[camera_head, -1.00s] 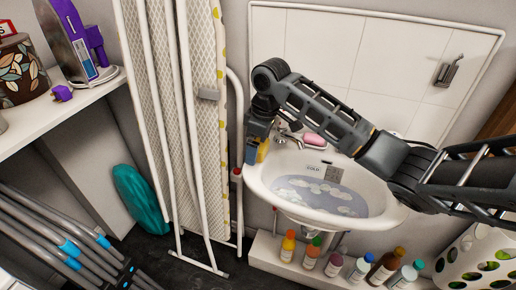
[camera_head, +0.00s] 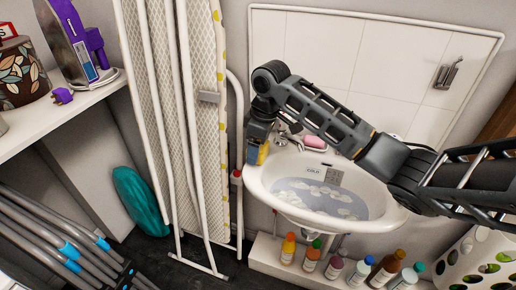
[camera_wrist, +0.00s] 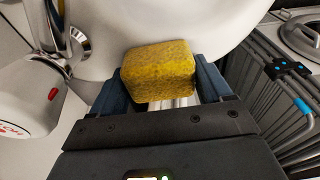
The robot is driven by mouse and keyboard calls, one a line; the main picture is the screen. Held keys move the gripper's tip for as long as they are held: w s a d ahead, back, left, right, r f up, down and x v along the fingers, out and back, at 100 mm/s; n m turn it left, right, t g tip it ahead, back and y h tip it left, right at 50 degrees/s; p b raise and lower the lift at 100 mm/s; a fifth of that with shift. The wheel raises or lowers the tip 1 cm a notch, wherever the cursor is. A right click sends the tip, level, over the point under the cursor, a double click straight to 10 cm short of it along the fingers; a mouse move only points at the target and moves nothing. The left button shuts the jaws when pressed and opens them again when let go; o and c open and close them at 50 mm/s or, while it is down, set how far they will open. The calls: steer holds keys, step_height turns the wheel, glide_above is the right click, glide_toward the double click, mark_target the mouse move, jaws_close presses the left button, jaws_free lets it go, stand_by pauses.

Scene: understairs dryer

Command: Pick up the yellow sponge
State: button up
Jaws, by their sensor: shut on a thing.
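The yellow sponge (camera_wrist: 158,72) sits between the two blue fingers of my gripper (camera_wrist: 168,92) in the wrist view, and the fingers are shut on it. In the head view my gripper (camera_head: 254,152) hangs at the left rim of the white sink (camera_head: 370,187), near the tap. A small part of the sponge (camera_head: 263,152) shows beside the finger there; the rest is hidden by my gripper. Whether the sponge touches the sink rim cannot be told.
The tap (camera_head: 288,138) and a pink soap bar (camera_head: 314,141) are just right of my gripper. An ironing board (camera_head: 205,120) leans close on the left. Several bottles (camera_head: 334,266) stand on a ledge below the sink.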

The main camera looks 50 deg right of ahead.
steer(key=shift+r, duration=0.55)
step_height(320, 180, up, 3)
steer(key=shift+f, duration=0.15)
steer(key=s+d+r, duration=0.2)
steer(key=s, duration=0.1)
steer(key=s+d+r, duration=0.2)
steer(key=s, duration=0.1)
steer(key=s+d+r+p, duration=0.1)
steer(key=s+d+r, duration=0.1)
steer(key=s+r, duration=0.1)
steer(key=shift+s+d+r, duration=0.1)
steer(key=shift+s+d, duration=0.15)
steer(key=shift+s, duration=0.1)
steer(key=o, duration=0.5)
steer(key=c, duration=0.4)
